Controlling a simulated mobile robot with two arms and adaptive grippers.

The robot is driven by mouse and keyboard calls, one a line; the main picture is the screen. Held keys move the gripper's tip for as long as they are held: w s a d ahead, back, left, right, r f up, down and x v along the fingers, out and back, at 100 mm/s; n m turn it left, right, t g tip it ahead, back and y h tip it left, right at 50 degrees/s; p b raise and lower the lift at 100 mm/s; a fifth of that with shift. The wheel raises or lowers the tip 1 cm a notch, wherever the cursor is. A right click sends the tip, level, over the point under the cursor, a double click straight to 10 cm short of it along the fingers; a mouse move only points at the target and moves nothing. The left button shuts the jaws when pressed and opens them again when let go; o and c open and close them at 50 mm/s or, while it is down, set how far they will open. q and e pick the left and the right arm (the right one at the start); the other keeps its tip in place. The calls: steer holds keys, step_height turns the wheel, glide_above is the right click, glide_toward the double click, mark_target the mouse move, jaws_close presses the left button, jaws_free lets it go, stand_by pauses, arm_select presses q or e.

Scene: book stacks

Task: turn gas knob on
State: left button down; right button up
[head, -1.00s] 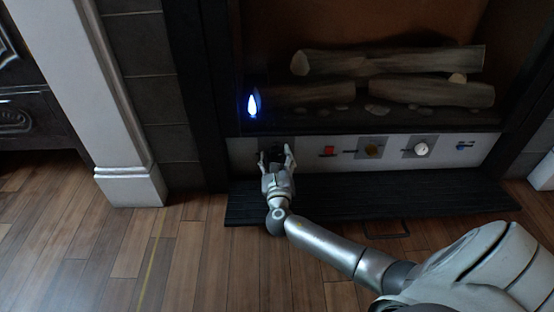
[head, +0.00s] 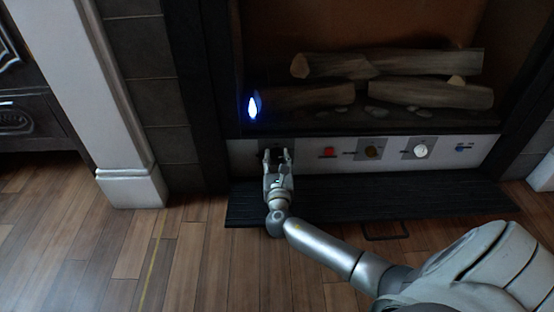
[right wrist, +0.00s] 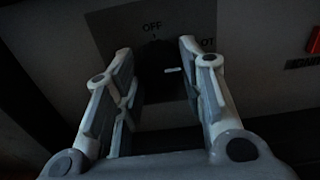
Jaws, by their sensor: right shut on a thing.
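The gas knob (right wrist: 160,60) is black and sits on a square plate (right wrist: 110,35) marked "OFF" at the top, with letters ending in "OT" at the right. A short pale horizontal mark shows on the knob's right side. My right gripper (right wrist: 157,62) is shut on the knob, one finger on each side. In the head view my right gripper (head: 277,153) reaches the left end of the white control panel (head: 395,146) and hides most of the knob. My left gripper is not in view.
A red button (head: 329,152), a brownish knob (head: 371,151), a white knob (head: 421,150) and a small blue part (head: 460,147) line the panel to the right. A blue flame (head: 253,107) glows above, near logs (head: 430,94). A dark hearth slab (head: 400,200) lies below.

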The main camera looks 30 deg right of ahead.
steer(key=m, duration=0.5)
steer(key=shift+m, duration=0.3)
steer(key=shift+a+m+b, duration=0.1)
steer(key=shift+m+b, duration=0.25)
steer(key=shift+m, duration=1.95)
steer(key=o, duration=1)
